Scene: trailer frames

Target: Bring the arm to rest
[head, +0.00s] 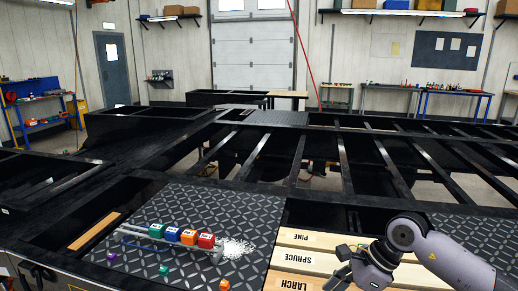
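My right arm (442,256) comes in from the lower right and bends at a grey joint. My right gripper (337,268) is over the light wooden boards at the bottom centre-right. Its dark fingers look spread apart, with nothing seen between them. Whether it touches the boards cannot be told. My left arm and gripper are not in view.
Boards labelled PINE (330,241), SPRUCE and LARCH lie in a frame bay. On the tread plate (180,210) to the left are a rack with blue, green, orange and red blocks (207,240), and small loose cubes (164,270). Black trailer beams (270,158) with open gaps extend beyond.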

